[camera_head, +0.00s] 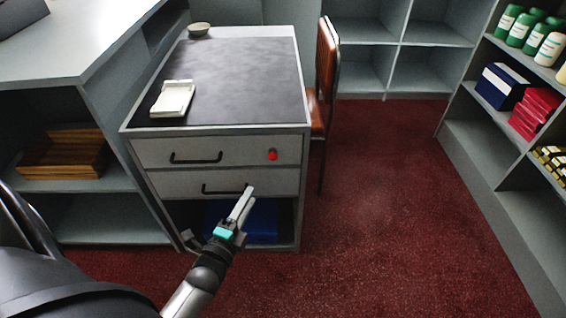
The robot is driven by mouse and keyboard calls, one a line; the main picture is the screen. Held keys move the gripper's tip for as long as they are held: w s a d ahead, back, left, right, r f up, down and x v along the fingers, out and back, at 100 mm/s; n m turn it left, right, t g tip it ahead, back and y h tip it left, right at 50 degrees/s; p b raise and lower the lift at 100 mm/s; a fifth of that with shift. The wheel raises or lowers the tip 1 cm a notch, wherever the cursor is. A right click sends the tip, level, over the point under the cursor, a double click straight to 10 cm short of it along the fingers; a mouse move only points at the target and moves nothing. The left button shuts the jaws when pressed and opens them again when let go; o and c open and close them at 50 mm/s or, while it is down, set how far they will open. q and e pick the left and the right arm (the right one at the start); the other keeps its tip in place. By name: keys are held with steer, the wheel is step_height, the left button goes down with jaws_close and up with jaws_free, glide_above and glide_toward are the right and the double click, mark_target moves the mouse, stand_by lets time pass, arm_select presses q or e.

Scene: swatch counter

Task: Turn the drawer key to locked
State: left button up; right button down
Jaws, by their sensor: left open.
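A small red key (272,155) sits at the right side of the upper drawer front (238,152) of a grey desk. Its exact turn angle is too small to read. A black bar handle is to the left of it. My left gripper (248,194) is open, with its fingers pointing up toward the lower drawer (165,184). In the picture its fingertips are below and a little left of the key, apart from it, and overlap the right end of the lower drawer's handle (222,190). My right gripper is not in view.
The desk top has a dark mat (235,75), a white pad (173,98) and a small bowl (199,29). A brown chair (326,75) stands at the desk's right. A blue box (263,220) is under the drawers. Red carpet on the right is clear.

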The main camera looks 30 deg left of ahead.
arm_select(q)
steer(key=shift+w+a+b, duration=0.4)
steer(key=shift+w+b, duration=0.4)
steer(key=shift+w, duration=1.55)
steer(key=shift+w+a+b, duration=0.4)
steer(key=shift+w+b, duration=0.45)
steer(key=shift+w, duration=1.55)
steer(key=shift+w+a+b, duration=0.4)
steer(key=shift+w+b, duration=0.4)
steer(key=shift+w, duration=1.55)
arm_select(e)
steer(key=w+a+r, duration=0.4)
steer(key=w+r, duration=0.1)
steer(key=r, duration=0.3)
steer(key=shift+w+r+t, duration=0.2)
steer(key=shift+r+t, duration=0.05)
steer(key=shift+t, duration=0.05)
arm_select(q)
steer(key=shift+c, duration=0.4)
jaws_close()
